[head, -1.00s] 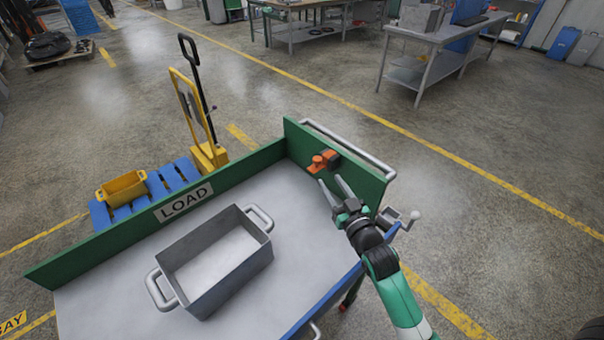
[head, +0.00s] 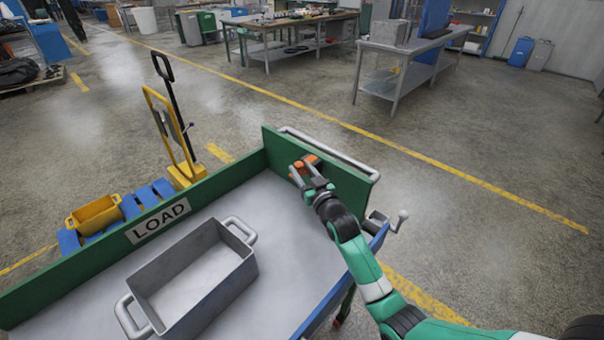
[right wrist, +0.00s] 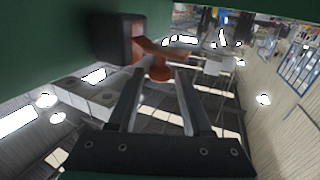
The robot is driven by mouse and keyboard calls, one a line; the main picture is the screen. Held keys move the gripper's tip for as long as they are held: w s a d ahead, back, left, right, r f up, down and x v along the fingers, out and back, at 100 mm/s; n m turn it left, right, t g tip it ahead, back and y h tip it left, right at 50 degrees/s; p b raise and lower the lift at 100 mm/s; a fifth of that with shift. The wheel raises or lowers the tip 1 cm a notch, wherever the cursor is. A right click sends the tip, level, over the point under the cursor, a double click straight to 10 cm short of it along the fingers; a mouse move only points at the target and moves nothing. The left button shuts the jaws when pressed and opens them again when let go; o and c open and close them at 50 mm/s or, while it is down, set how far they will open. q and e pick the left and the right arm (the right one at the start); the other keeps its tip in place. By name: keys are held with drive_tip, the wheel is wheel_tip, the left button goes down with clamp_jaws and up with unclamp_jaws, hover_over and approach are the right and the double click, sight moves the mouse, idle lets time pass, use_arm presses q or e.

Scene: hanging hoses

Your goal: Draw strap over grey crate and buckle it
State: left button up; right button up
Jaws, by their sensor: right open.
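The grey crate (head: 168,262) is an open, empty metal box with a handle at each end. It stands on the cart's pale deck (head: 265,205). An orange-and-dark strap fitting (head: 312,158) is mounted on the inside of the green end board. My right gripper (head: 301,168) is open at this fitting and partly hides it. In the right wrist view, the orange strap end (right wrist: 158,66) sticks out from the dark housing (right wrist: 116,38), close to the tips of the open fingers (right wrist: 160,76). No strap lies over the crate. My left gripper is not in view.
A green side board with a LOAD sign (head: 158,220) runs behind the crate. A grey fitting with a crank (head: 388,222) sits at the cart's right corner. A yellow bin (head: 93,214) rests on a blue pallet outside the cart. The deck beside the crate is clear.

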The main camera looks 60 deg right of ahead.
clamp_jaws()
idle(0.3)
drive_tip(key=shift+w, duration=0.1)
idle(1.1)
